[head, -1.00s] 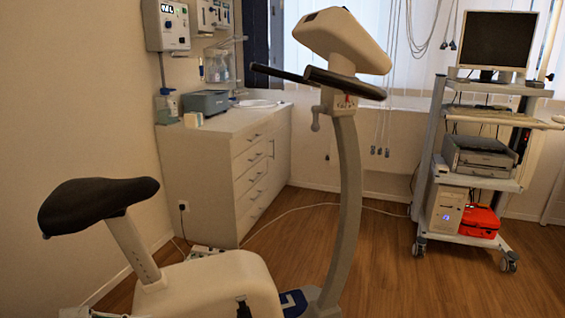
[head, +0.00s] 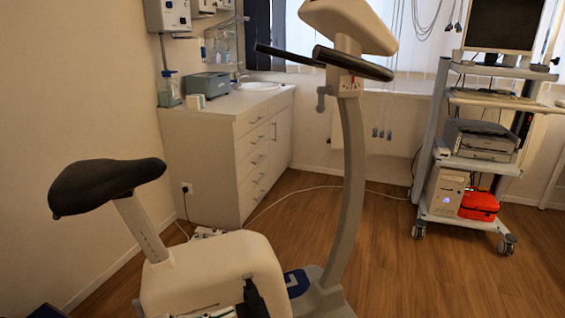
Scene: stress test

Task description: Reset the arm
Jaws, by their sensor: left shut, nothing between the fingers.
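My left gripper (head: 206,312) shows only as a small piece at the bottom edge of the head view, in front of the exercise bike's pale body. It looks shut and empty, and most of it and of its arm is cut off by the frame. My right gripper is out of view. The exercise bike (head: 215,270) stands close in front of me, with a black saddle (head: 100,184) at the left and a grey column (head: 354,190) rising to the handlebars (head: 350,62).
A white drawer cabinet (head: 210,160) stands against the left wall. A wheeled equipment cart (head: 480,165) with a monitor (head: 503,25) and a red bag (head: 478,206) stands at the right. The wooden floor (head: 420,280) at the lower right is clear. A cable crosses the floor behind the bike.

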